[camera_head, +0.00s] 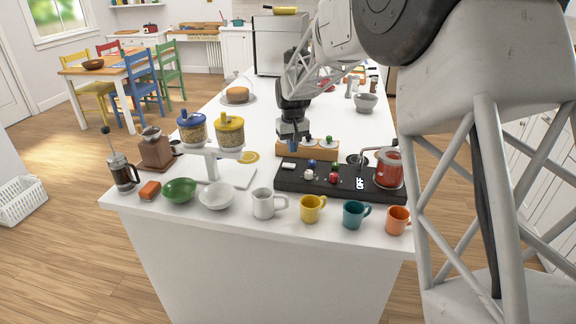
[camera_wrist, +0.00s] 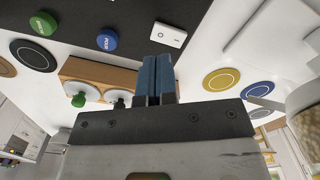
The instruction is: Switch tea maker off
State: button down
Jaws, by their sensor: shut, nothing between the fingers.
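The tea maker is a long black base (camera_head: 325,186) on the white counter. It has a red glass jar (camera_head: 389,168) at its right end and a white "OFF" marking on its front. Several colored buttons sit on top, among them a blue button (camera_wrist: 107,40) and a green button (camera_wrist: 43,23). A white rocker switch (camera_head: 289,165) is at the base's left end; it also shows in the wrist view (camera_wrist: 168,36), just beyond my fingertips. My gripper (camera_head: 292,147) is shut and empty, with blue fingers pointing down behind the switch. It appears apart from the switch.
A wooden rack (camera_head: 322,149) stands right behind the base, close to my gripper. A cereal dispenser (camera_head: 212,150) stands to the left. A white mug (camera_head: 264,204), a yellow mug (camera_head: 312,208) and other mugs line the front edge.

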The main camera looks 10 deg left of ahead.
jog(key=shift+r, duration=0.75)
jog(key=shift+s+d+r, duration=0.2)
jog(key=shift+d, duration=0.15)
jog(key=s+d+r+m, duration=0.1)
jog(key=s+d+r, duration=0.3)
jog(key=s+d, duration=0.3)
jog(key=s+d+r+m+t, duration=0.1)
jog(key=s+d+r, duration=0.3)
jog(key=s+d, duration=0.3)
jog(key=s+d+r+m, duration=0.1)
jog(key=s+d+r, duration=0.2)
jog(key=s+d, duration=0.4)
jog(key=s+d+f+m, duration=0.1)
jog(key=s+d, duration=0.3)
jog(key=s, duration=0.5)
jog(key=s+d+f+m+t, duration=0.1)
jog(key=s+d, duration=0.4)
jog(key=s, duration=0.4)
jog(key=s+d+f+m, duration=0.1)
jog(key=s+d, duration=0.3)
jog(key=s, duration=0.6)
jog(key=shift+d+f+t, duration=0.25)
jog(key=shift+f+t, duration=0.05)
jog(key=shift+f, duration=0.2)
